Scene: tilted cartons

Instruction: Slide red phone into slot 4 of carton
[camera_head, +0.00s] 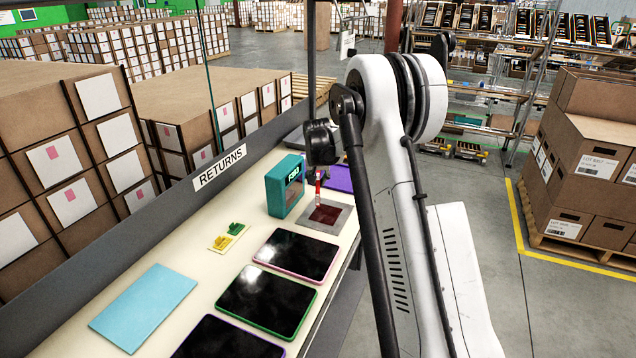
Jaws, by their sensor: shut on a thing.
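A narrow bright red piece, likely the red phone seen edge-on (317,190), hangs upright below the dark end of my arm. My gripper (318,178) is small and partly hidden here; it is shut on this red piece. Just below is a flat grey square (338,228) with a dark red middle (325,214); I cannot tell whether the red piece touches it. I cannot make out a carton with numbered slots.
Tablets with pink (297,255), green (266,301) and purple (225,340) edges lie along the table's near right edge. A light blue slab (144,305) and a small yellow-green item (229,236) lie left. A purple flat thing (341,178) is behind. A RETURNS rail (219,168) borders the table.

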